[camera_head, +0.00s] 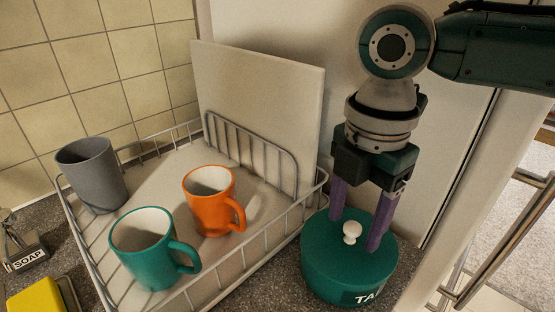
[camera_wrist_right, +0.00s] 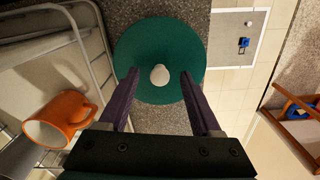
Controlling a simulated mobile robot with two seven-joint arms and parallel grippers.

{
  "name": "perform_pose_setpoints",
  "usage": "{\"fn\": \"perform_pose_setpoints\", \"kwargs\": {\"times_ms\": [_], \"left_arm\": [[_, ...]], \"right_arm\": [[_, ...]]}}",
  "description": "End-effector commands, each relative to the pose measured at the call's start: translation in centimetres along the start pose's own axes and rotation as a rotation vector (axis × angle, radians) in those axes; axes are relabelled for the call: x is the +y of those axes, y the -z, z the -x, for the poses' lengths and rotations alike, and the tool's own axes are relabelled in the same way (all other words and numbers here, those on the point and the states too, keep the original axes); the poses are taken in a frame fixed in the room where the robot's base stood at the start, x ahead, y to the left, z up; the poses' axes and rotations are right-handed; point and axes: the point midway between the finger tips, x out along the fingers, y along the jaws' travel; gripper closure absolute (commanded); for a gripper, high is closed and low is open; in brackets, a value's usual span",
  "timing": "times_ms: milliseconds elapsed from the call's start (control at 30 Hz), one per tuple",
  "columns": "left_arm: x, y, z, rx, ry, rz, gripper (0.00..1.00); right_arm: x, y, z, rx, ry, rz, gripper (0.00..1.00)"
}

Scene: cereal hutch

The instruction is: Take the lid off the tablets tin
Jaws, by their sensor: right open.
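The green tablets tin (camera_head: 345,285) stands upright on the speckled counter, right of the dish rack. Its label is partly cut off at the bottom of the head view. Its green lid (camera_head: 325,238) is on, with a small cream knob (camera_head: 352,232) in the middle. In the right wrist view the round lid (camera_wrist_right: 160,40) and knob (camera_wrist_right: 159,76) lie between the fingers. My right gripper (camera_head: 358,240) points down over the lid, open, with its purple fingers on either side of the knob and a gap to it. My left gripper is out of view.
A wire dish rack (camera_head: 262,245) holds a grey cup (camera_head: 92,175), a teal mug (camera_head: 145,250), an orange mug (camera_head: 208,205) and an upright pale board (camera_head: 262,105). A soap holder (camera_head: 25,260) and yellow sponge (camera_head: 36,297) are at lower left. A wall panel is close behind the tin.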

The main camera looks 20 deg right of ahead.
Motion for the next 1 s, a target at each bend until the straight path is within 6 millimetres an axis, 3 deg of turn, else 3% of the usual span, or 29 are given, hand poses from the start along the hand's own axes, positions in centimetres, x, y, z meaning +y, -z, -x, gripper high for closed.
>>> {"fn": "perform_pose_setpoints", "kwargs": {"times_ms": [300, 867, 1000], "left_arm": [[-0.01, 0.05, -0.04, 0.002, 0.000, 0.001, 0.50], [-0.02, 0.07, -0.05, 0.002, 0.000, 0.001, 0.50], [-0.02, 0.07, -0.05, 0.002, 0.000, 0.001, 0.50]], "right_arm": [[-0.01, -0.02, -0.73, -0.001, -0.001, 0.001, 0.36], [-0.01, -0.03, -0.69, -0.001, -0.001, 0.000, 0.99], [-0.01, -0.03, -0.69, -0.001, -0.001, 0.000, 1.00]]}}
